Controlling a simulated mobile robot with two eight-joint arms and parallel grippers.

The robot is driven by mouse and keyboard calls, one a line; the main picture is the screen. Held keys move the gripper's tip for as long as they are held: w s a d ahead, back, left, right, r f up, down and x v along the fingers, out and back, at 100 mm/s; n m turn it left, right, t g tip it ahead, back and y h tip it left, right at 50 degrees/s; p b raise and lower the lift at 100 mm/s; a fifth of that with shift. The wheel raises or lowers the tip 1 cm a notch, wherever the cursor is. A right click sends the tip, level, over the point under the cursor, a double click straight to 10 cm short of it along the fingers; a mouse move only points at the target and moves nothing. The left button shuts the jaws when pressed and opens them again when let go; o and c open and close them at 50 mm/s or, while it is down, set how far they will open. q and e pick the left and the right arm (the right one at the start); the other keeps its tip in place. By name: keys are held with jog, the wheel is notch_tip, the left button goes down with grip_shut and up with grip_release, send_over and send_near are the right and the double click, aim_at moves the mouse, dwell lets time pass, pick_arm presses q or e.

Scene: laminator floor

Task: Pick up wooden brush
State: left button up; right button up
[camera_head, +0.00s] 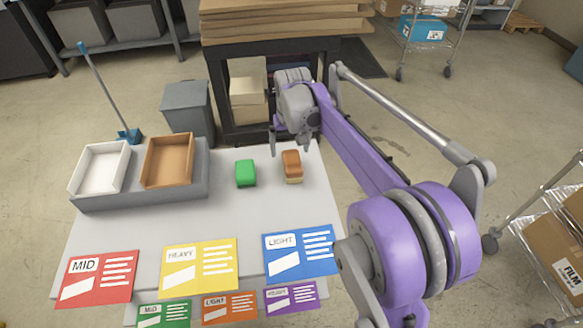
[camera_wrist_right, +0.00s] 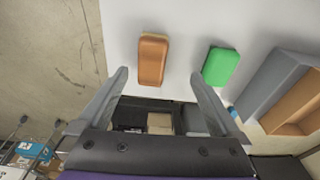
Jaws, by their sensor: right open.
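The wooden brush (camera_head: 292,166), a brown block with a paler lower edge, lies on the grey table near its back right side. It also shows in the right wrist view (camera_wrist_right: 153,60), just beyond and between the fingertips. My right gripper (camera_head: 289,147) hangs at the table's back edge, just behind the brush. In the wrist view its two fingers (camera_wrist_right: 160,76) are spread wide with nothing held between them. My left gripper is in neither view.
A green block (camera_head: 246,173) lies left of the brush. A white tray (camera_head: 77,182) and a brown tray (camera_head: 147,180) sit at the back left. Coloured cards, such as the blue one (camera_head: 300,251), line the front. A dark shelf (camera_head: 225,125) stands behind the table.

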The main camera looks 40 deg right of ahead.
jog(key=d, duration=0.1)
jog(key=w+d, duration=0.1)
jog(key=d, duration=0.1)
jog(key=shift+w+f+m, duration=0.15)
jog(key=shift+f+m, duration=0.15)
jog(key=shift+f, duration=0.1)
send_over(292, 160)
jog(key=s, duration=0.1)
jog(key=f, duration=0.4)
jog(key=shift+s+f, duration=0.2)
jog(key=shift+f, duration=0.1)
jog(key=f, duration=0.2)
jog(key=w+f, duration=0.1)
jog(key=f, duration=0.2)
jog(key=shift+w+f, duration=0.2)
jog(key=shift+f, duration=0.15)
grip_shut()
